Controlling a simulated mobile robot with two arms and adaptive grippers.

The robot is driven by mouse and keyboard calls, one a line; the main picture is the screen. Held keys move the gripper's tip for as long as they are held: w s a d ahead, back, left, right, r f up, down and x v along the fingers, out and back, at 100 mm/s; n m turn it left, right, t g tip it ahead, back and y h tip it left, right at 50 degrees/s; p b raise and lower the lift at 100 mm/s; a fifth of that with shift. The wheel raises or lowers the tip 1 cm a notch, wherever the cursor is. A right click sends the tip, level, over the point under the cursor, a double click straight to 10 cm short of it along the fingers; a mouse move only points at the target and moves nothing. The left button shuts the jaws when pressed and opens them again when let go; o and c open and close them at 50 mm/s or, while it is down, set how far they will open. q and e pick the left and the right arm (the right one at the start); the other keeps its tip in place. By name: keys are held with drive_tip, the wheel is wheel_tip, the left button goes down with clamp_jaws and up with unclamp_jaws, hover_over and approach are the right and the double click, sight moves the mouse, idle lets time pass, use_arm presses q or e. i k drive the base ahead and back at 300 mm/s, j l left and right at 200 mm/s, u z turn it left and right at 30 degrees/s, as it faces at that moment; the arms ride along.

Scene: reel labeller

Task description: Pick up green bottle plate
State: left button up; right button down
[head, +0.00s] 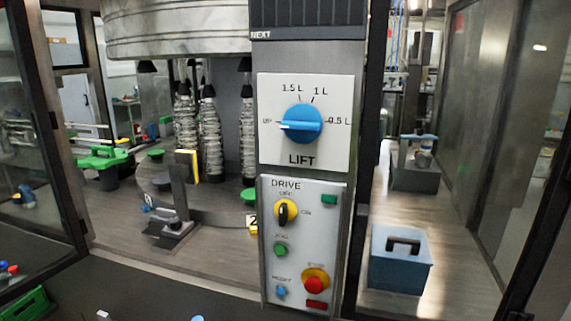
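Several green parts show inside the machine, and I cannot tell for sure which is the green bottle plate. A round green plate (249,195) sits low at the carousel's edge, partly hidden behind the control column. Another small green disc (155,154) is at the carousel's left side. A larger green piece with rounded lobes (102,157) stands at the far left on a dark support. Neither of my grippers is in view.
The control column (303,180) with a blue lift knob (301,123) stands in the middle. A blue box with a handle (400,260) sits at right. A green crate (25,306) is at lower left. Open door frames flank the opening.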

sight(248, 195)
drive_tip(key=z, duration=0.35)
drive_tip(key=j+z, duration=0.3)
drive_tip(key=z, duration=0.2)
drive_tip(key=j+z, duration=0.3)
drive_tip(key=z, duration=0.15)
drive_tip(key=j+z, duration=0.3)
drive_tip(key=z, duration=0.2)
drive_tip(key=k+j+z, duration=0.2)
drive_tip(key=z, duration=0.3)
